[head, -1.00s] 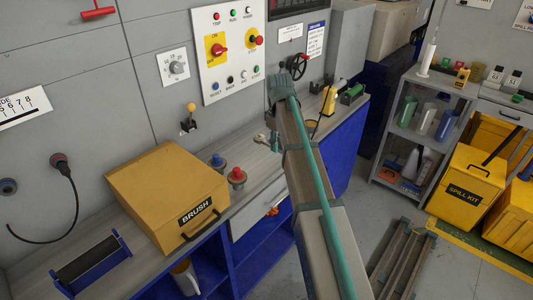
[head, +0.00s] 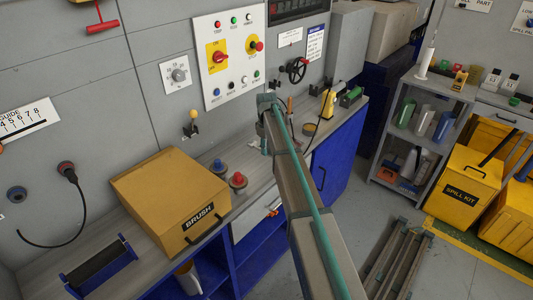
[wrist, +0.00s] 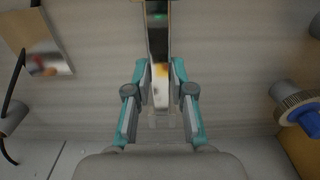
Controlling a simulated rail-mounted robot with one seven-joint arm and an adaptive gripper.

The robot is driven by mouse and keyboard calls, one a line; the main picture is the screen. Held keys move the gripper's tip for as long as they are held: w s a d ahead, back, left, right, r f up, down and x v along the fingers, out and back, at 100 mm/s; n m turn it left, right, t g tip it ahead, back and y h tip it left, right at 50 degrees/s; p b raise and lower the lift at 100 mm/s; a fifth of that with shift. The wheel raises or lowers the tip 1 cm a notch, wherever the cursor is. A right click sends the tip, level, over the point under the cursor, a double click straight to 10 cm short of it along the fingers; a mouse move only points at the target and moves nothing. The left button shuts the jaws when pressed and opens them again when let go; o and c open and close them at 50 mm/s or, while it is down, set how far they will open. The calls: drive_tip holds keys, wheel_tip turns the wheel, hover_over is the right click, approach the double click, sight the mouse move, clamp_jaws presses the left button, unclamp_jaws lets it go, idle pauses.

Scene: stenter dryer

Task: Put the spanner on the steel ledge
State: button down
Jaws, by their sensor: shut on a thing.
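A shiny metal bar, which I take to be the spanner (wrist: 159,85), lies between the fingers of my gripper (wrist: 159,104) in the wrist view. Its far end runs up out of the picture. The fingers are shut on it. In the head view my gripper (head: 265,145) is small, points down and is partly hidden behind my arm, so the spanner is not clear there. The long grey ledge (head: 245,205) runs along the wall below my gripper. Its streaked surface fills much of the wrist view (wrist: 90,105). I cannot tell whether the spanner touches it.
A yellow brush box (head: 165,190) and blue and red knobs (head: 238,180) stand left of my gripper. The control panel (head: 228,55) and a black handwheel (head: 297,70) are on the wall behind. A yellow device (head: 328,103) stands farther right on the ledge.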

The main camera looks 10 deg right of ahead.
wheel_tip(320, 180, down, 2)
drive_tip(key=shift+p, duration=0.7)
drive_tip(key=shift+f, duration=0.55)
drive_tip(key=shift+f, duration=0.2)
drive_tip(key=c, duration=1)
unclamp_jaws()
drive_tip(key=shift+r, duration=0.15)
wheel_tip(320, 180, up, 12)
drive_tip(key=b, duration=0.3)
drive_tip(key=shift+r+b, duration=0.1)
drive_tip(key=shift+b, duration=0.3)
